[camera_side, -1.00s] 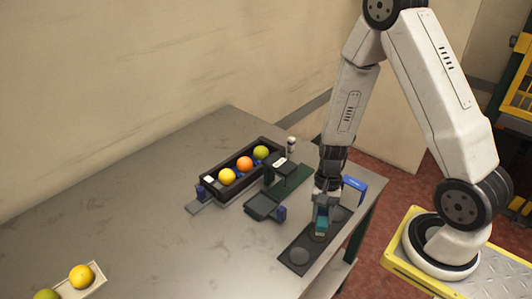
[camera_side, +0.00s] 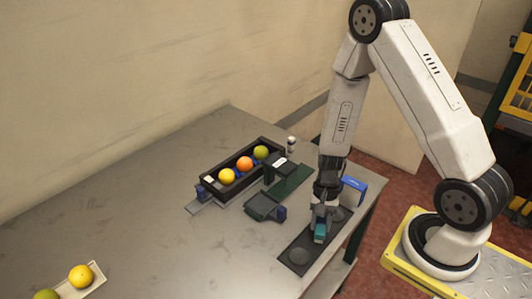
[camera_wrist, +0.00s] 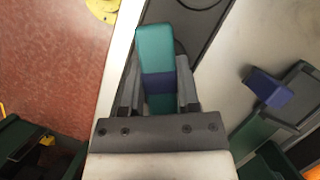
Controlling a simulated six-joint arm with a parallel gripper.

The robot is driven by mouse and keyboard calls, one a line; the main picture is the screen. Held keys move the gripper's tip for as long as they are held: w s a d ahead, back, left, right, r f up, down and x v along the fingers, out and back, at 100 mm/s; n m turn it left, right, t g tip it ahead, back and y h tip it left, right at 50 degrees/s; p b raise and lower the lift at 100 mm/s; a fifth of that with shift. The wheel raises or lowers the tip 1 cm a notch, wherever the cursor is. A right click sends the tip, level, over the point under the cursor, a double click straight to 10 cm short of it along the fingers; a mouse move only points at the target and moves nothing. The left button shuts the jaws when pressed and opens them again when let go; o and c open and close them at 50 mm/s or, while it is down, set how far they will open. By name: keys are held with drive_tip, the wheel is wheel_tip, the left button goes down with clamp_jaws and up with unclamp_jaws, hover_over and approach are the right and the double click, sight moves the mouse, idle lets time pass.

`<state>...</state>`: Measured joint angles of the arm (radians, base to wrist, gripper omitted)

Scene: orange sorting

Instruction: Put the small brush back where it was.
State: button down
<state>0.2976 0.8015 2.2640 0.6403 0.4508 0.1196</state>
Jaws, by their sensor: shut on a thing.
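My gripper (camera_side: 324,211) is shut on the small brush, a teal block with a dark blue band. The brush shows in the side view (camera_side: 320,232) just below the fingers, and in the wrist view (camera_wrist: 155,52) it sticks out between the two fingers (camera_wrist: 158,90). It is over the dark strip (camera_side: 296,268) with round marks at the table's right edge. One round mark (camera_side: 299,256) is bare in front of the brush. I cannot tell whether the brush touches the strip.
A blue box (camera_side: 353,190) stands behind my gripper. A dark device (camera_side: 262,207) and a black tray (camera_side: 212,188) with three fruits lie to the left. A small white-topped bottle (camera_side: 291,144) stands behind. A pale tray (camera_side: 95,280) with fruits is at the front left.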

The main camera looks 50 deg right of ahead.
drive_tip(key=shift+f, duration=0.65)
idle(1.1)
unclamp_jaws()
idle(0.4)
drive_tip(key=shift+r, duration=0.15)
drive_tip(key=shift+r, duration=3.85)
drive_tip(key=shift+r, duration=0.1)
